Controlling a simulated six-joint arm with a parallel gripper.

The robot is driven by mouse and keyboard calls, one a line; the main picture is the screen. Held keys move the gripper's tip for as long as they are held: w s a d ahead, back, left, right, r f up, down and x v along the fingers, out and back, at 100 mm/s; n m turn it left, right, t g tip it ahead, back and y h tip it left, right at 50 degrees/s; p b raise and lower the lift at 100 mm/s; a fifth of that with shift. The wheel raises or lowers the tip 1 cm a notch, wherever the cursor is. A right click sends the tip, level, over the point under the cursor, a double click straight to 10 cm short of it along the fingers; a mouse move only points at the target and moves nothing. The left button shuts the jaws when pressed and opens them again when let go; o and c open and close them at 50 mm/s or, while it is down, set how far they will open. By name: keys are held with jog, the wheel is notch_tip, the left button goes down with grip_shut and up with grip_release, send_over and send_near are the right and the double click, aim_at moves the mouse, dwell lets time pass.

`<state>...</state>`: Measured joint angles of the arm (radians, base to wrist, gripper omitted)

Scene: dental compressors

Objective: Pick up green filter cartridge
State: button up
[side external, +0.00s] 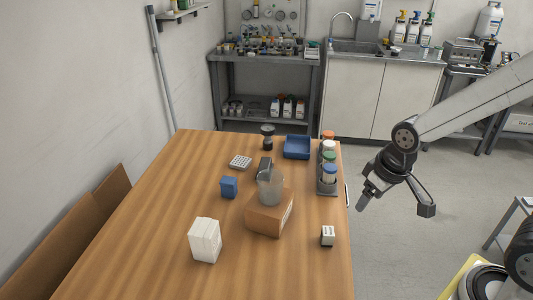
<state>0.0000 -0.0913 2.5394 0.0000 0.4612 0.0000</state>
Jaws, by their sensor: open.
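Several upright cartridges stand in a row in a dark rack (327,190) near the right edge of the wooden table. The green-topped filter cartridge (329,158) stands among them. An orange-topped one and a white-topped one are behind it, and a blue-topped one is in front. My gripper (396,207) is open and empty, off the table's right edge, to the right of the rack and apart from it. Its two fingers are spread and point downward.
The wooden table (150,240) also holds a cardboard box (270,217) with a clear container on it, a blue tray (297,147), a small blue box (229,187), a white stack (205,240) and a small white box (328,235). The table's front left is clear.

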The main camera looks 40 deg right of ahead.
jog(key=w+d+r+m+y, duration=0.1)
jog(key=w+d+m+y, duration=0.3)
jog(key=w+m, duration=0.4)
jog(key=w+d+r+m+y, duration=0.1)
jog(key=w+d+m+y, duration=0.2)
jog(key=w+d+m, duration=0.35)
jog(key=w+d+m+t+y, duration=0.2)
jog(key=w+d+m+t, duration=0.2)
jog(key=d+m, duration=0.25)
jog(key=w+d+m+t+y, duration=0.1)
jog(key=w+d+m+t, duration=0.3)
jog(key=d+m, duration=0.25)
notch_tip(320, 180, down, 14)
jog(key=shift+s, duration=0.2)
jog(key=shift+f+n, duration=0.1)
jog(key=shift+n, duration=0.15)
jog(key=shift+x, duration=1.25)
